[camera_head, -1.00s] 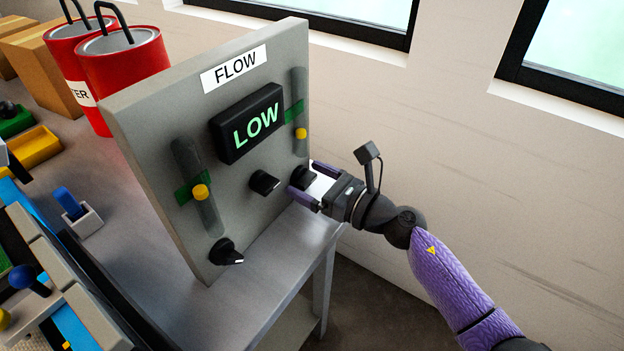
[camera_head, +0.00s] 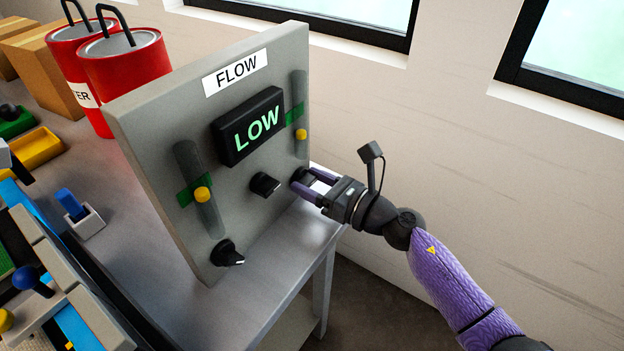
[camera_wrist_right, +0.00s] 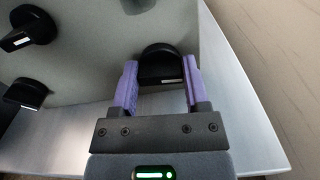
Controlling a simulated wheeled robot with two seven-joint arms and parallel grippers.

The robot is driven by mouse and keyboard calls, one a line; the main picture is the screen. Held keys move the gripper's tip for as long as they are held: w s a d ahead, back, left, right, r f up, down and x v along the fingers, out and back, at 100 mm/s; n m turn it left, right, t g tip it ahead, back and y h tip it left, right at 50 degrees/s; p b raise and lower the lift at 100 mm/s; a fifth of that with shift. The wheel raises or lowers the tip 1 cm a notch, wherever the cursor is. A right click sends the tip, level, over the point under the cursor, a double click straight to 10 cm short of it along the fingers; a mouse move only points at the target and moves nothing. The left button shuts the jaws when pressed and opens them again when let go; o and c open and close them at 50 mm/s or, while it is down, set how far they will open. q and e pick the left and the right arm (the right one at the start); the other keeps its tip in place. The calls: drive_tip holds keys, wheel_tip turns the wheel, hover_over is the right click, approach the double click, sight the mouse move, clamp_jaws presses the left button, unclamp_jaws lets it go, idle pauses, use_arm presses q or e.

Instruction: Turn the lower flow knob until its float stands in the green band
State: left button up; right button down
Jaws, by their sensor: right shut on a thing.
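The grey flow panel (camera_head: 150,130) stands on a bench, with a display (camera_head: 250,126) reading LOW in green. It carries three black knobs: a left one (camera_head: 227,253), a middle one (camera_head: 264,185) and a right one (camera_head: 301,174). My right gripper (camera_head: 312,184) is shut on the right knob. In the right wrist view that knob (camera_wrist_right: 160,66) sits between the purple fingers (camera_wrist_right: 160,85). The right tube's yellow float (camera_head: 301,135) stands below its green band (camera_head: 295,113). The left tube's yellow float (camera_head: 202,195) overlaps its green band (camera_head: 184,197). My left gripper is not in view.
Red canisters (camera_head: 125,75) and cardboard boxes (camera_head: 48,70) stand behind the panel at the left. A blue-handled switch (camera_head: 72,203) and coloured trays lie left of the panel. The bench top (camera_head: 290,235) is clear in front of the right knob.

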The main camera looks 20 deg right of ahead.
drive_tip(key=m+p, duration=0.2)
drive_tip(key=m, duration=0.4)
drive_tip(key=shift+r, duration=0.1)
drive_tip(key=m+p, duration=0.1)
drive_tip(key=m, duration=0.1)
drive_tip(key=shift+w+d+m, duration=0.1)
drive_tip(key=shift+m, duration=0.3)
drive_tip(key=m+p, duration=0.1)
drive_tip(key=m, duration=0.2)
drive_tip(key=m+p, duration=0.1)
drive_tip(key=m, duration=0.1)
drive_tip(key=shift+f+m, duration=0.2)
drive_tip(key=shift+m, duration=0.2)
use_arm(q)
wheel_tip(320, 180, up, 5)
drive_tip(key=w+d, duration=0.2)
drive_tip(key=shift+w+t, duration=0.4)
use_arm(e)
drive_tip(key=shift+m, duration=0.4)
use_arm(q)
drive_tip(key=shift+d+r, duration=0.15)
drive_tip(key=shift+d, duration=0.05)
use_arm(e)
drive_tip(key=shift+f, duration=0.1)
